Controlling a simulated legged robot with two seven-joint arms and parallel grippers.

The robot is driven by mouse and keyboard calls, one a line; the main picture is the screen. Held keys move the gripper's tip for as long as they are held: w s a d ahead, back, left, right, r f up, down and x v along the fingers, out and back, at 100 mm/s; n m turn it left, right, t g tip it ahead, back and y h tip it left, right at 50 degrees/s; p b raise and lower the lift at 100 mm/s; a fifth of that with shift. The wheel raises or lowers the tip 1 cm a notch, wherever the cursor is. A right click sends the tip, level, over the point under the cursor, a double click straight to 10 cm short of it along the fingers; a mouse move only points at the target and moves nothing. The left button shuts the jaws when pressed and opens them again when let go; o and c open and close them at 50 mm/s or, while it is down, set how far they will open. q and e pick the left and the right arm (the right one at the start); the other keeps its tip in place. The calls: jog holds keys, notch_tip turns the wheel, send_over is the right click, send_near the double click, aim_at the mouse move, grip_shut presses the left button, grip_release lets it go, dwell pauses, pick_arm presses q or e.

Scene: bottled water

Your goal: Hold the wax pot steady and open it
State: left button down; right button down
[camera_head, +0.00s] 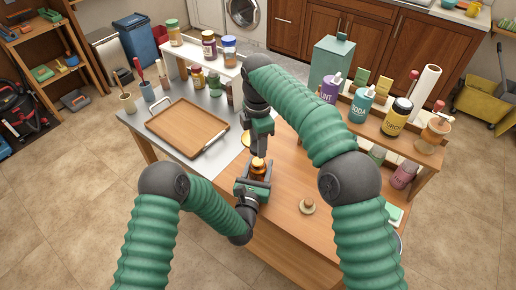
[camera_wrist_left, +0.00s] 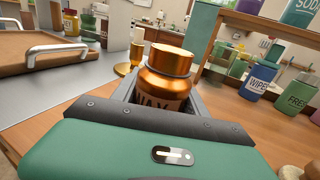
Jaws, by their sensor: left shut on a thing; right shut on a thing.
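The wax pot (camera_head: 258,173) is an amber jar standing upright between the jaws of my left gripper (camera_head: 254,187), which is shut on its body. In the left wrist view, the pot (camera_wrist_left: 168,90) shows part of its label and its copper lid (camera_wrist_left: 172,59) sits on top. The left gripper's jaws (camera_wrist_left: 165,105) flank the pot there. My right gripper (camera_head: 259,154) reaches down from above, its fingertips at the lid in the head view.
A wooden tray (camera_head: 187,128) with metal handles lies to the left. A small knobbed wooden piece (camera_head: 307,206) stands on the table at the right. A raised shelf (camera_head: 402,132) with bottles is further right. A gold disc (camera_head: 246,139) lies just behind the pot.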

pick_arm(q)
jog(key=c, duration=0.5)
grip_release()
